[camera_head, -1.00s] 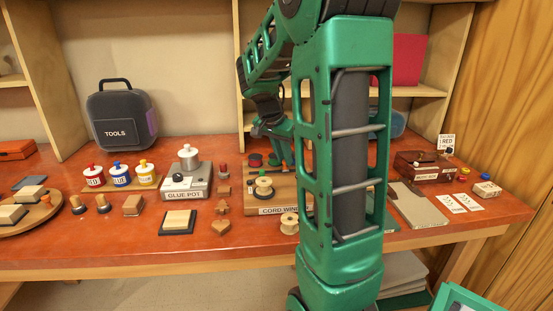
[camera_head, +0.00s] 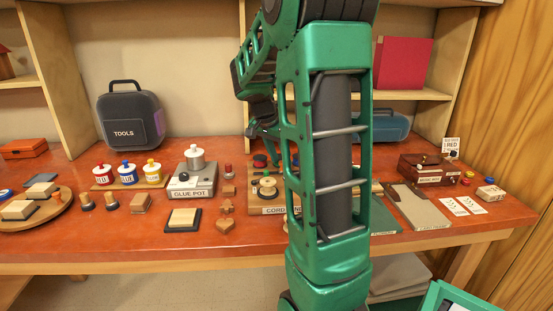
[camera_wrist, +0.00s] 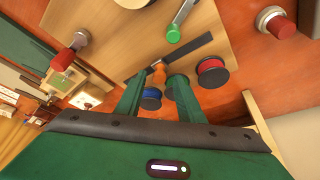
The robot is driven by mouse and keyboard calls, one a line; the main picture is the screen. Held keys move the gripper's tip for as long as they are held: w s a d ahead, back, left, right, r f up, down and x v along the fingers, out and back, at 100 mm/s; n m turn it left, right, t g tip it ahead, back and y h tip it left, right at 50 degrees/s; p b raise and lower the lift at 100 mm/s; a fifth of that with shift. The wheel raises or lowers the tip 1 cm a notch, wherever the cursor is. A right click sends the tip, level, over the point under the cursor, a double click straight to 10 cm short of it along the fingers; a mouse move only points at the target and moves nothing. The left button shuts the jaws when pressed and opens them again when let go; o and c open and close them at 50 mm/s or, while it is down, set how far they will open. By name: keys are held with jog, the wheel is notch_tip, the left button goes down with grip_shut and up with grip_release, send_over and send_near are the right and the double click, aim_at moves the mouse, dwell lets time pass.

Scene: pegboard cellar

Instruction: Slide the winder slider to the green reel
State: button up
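The cord winder board (camera_head: 255,209) lies on the bench, partly hidden by my arm in the head view. In the wrist view its pale wood (camera_wrist: 130,40) carries a dark rail (camera_wrist: 190,51). I cannot make out a green reel.
A brown box (camera_head: 428,170) and a grey flat board (camera_head: 417,207) lie to the right. A tools case (camera_head: 130,118) stands behind.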

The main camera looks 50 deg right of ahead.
jog(key=v, duration=1)
jog(key=shift+a+r, duration=0.2)
jog(key=shift+r, duration=0.1)
jog(key=shift+w, duration=0.1)
